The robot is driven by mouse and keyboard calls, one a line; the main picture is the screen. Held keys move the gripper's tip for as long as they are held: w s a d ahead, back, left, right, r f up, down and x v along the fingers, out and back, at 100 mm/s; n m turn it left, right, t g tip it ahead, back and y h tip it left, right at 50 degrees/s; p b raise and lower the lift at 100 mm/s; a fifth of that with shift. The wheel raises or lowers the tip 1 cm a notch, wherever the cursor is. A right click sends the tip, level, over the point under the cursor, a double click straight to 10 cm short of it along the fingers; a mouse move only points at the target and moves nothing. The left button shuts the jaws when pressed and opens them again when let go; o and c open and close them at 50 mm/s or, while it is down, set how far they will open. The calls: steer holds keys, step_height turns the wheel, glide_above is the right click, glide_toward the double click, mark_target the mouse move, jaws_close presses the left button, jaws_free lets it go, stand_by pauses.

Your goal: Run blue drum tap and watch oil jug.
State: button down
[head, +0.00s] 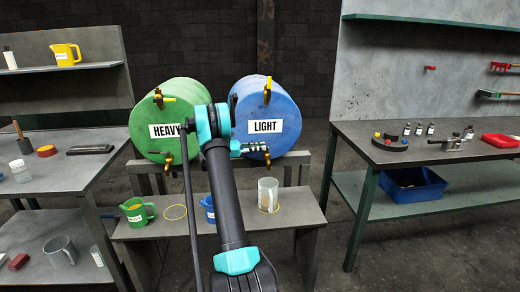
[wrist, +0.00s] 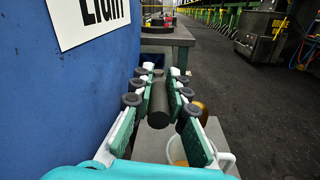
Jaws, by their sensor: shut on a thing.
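The blue drum (head: 268,100) labelled LIGHT lies on a rack right of the green drum. Its lower brass tap (head: 266,157) is at the front, partly behind my gripper. My gripper (head: 262,147) is shut on a dark cylindrical part between its fingers, which looks like the tap handle (wrist: 158,104). A clear oil jug (head: 267,190) stands upright on the shelf below the tap, with an amber tint near its bottom. Its pale rim and amber inside show partly in the wrist view (wrist: 178,152), behind the fingers. I cannot make out a stream of oil.
The green drum (head: 168,110) is labelled HEAVY. A green jug (head: 135,213), a yellow ring (head: 174,212) and a partly hidden blue jug (head: 208,204) share the low shelf (head: 303,208). A side bench (head: 445,155) at right holds bottles and tools; floor between is clear.

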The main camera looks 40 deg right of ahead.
steer(key=shift+w+m+g+y, duration=0.2)
steer(key=shift+m+g+y, duration=0.25)
steer(key=shift+g, duration=0.25)
steer(key=c, duration=1.5)
jaws_free()
steer(key=v, duration=1.2)
